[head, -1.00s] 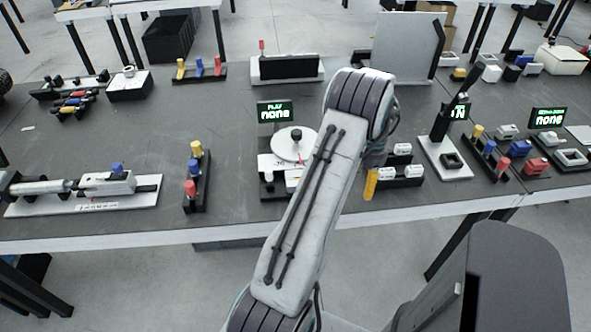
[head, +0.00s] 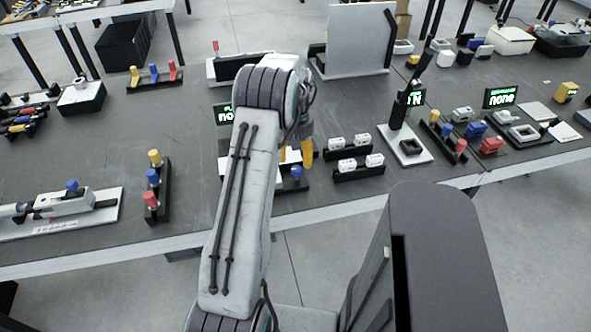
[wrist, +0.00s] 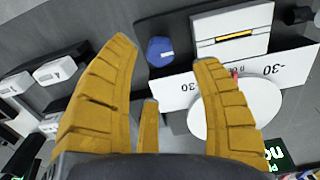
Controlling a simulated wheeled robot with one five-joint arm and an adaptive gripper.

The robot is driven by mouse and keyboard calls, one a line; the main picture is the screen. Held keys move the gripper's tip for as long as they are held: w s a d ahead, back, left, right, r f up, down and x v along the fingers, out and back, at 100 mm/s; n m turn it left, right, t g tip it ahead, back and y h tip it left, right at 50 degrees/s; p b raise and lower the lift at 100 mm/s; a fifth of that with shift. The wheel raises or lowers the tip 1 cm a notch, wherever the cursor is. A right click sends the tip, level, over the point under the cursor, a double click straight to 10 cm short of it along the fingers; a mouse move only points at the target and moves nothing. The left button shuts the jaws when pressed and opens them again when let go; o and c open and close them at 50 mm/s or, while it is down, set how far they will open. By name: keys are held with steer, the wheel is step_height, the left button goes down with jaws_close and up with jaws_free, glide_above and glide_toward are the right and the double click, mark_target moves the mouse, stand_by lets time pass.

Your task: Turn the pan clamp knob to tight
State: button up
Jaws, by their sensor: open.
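A blue knob (wrist: 160,51) shows in the wrist view between and beyond my fingertips, beside a white block with a yellow strip (wrist: 234,35). It also shows in the head view (head: 296,173), low on the device beside my gripper. A white round disc (wrist: 236,108) and a white plate marked with 30 and -30 (wrist: 284,68) lie partly behind my right finger. My gripper (wrist: 165,52) is open and empty, its yellow fingers apart and not visibly touching the knob. In the head view my arm hides much of the device; the yellow fingers (head: 306,150) show beside it.
White blocks on a black rack (head: 357,168) stand just right of the device. A green-lettered display (head: 223,114) is partly behind my arm. A rack of red, blue and yellow knobs (head: 152,190) stands to the left, with bare grey table between.

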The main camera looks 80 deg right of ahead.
mark_target(296, 169)
steer(key=shift+f+p, duration=0.35)
steer(key=shift+f, duration=2.9)
jaws_close()
